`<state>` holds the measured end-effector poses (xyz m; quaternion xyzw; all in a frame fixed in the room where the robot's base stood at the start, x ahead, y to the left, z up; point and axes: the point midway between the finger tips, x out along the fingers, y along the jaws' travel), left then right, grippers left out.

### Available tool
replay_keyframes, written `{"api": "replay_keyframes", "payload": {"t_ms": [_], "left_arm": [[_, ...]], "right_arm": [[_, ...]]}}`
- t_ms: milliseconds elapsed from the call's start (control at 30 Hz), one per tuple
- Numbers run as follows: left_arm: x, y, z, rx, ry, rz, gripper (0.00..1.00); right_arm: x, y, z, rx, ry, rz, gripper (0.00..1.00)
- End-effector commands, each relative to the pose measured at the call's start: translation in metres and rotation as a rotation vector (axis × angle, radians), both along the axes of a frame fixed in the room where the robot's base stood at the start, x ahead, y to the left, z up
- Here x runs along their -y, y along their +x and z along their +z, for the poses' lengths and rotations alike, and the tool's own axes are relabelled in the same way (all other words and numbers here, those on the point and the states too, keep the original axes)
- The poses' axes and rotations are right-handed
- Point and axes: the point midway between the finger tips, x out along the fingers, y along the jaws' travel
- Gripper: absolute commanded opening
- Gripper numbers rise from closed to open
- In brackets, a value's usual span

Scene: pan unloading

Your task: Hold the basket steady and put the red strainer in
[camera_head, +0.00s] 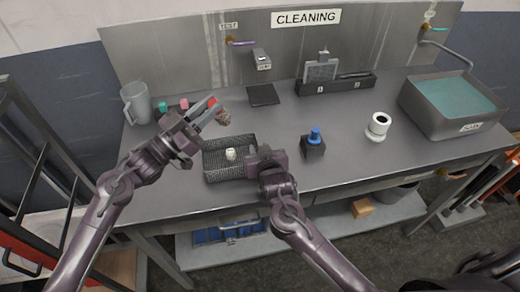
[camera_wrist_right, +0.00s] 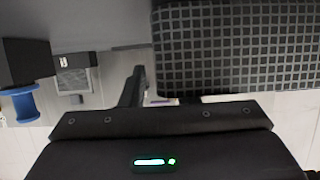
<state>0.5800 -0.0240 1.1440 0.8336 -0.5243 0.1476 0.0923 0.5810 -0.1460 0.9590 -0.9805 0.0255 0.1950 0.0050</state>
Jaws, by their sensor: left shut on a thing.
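The dark mesh basket (camera_head: 212,174) stands on the grey counter with a small pale object (camera_head: 231,154) inside. My left gripper (camera_head: 208,109) is shut on the red strainer (camera_head: 223,117) and holds it above the basket's back side. The strainer's red part shows between the fingers and its brownish mesh head hangs beside them. My right gripper (camera_head: 254,163) is at the basket's right end. The basket's mesh wall (camera_wrist_right: 235,50) fills the upper right of the right wrist view.
A clear jug (camera_head: 136,103) stands at the back left, near green and pink pieces. A black block with a blue knob (camera_head: 314,137) and a white cup-shaped piece (camera_head: 379,125) stand to the right. A water-filled sink (camera_head: 452,105) is at the far right.

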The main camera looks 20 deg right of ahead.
Motion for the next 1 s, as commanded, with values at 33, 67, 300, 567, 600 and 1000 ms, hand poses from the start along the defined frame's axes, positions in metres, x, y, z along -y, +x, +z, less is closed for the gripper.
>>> {"api": "replay_keyframes", "payload": {"t_ms": [33, 67, 300, 567, 600, 1000], "left_arm": [[0.000, 0.000, 0.000, 0.000, 0.000, 0.000, 0.00], [0.000, 0.000, 0.000, 0.000, 0.000, 0.000, 0.00], [0.000, 0.000, 0.000, 0.000, 0.000, 0.000, 0.00], [0.003, -0.003, -0.012, -0.004, 0.001, -0.001, 0.00], [0.005, -0.005, -0.021, -0.005, 0.002, -0.001, 0.00], [0.012, -0.016, -0.062, -0.002, 0.000, 0.000, 0.00]], "right_arm": [[0.000, 0.000, 0.000, 0.000, 0.000, 0.000, 0.27], [0.000, 0.000, 0.000, 0.000, 0.000, 0.000, 0.23], [0.000, 0.000, 0.000, 0.000, 0.000, 0.000, 0.00], [0.000, 0.000, 0.000, -0.001, 0.000, 0.000, 0.00], [0.000, 0.000, 0.000, -0.001, 0.000, 0.000, 0.00], [0.000, 0.000, 0.000, -0.001, 0.000, 0.000, 0.00]]}}
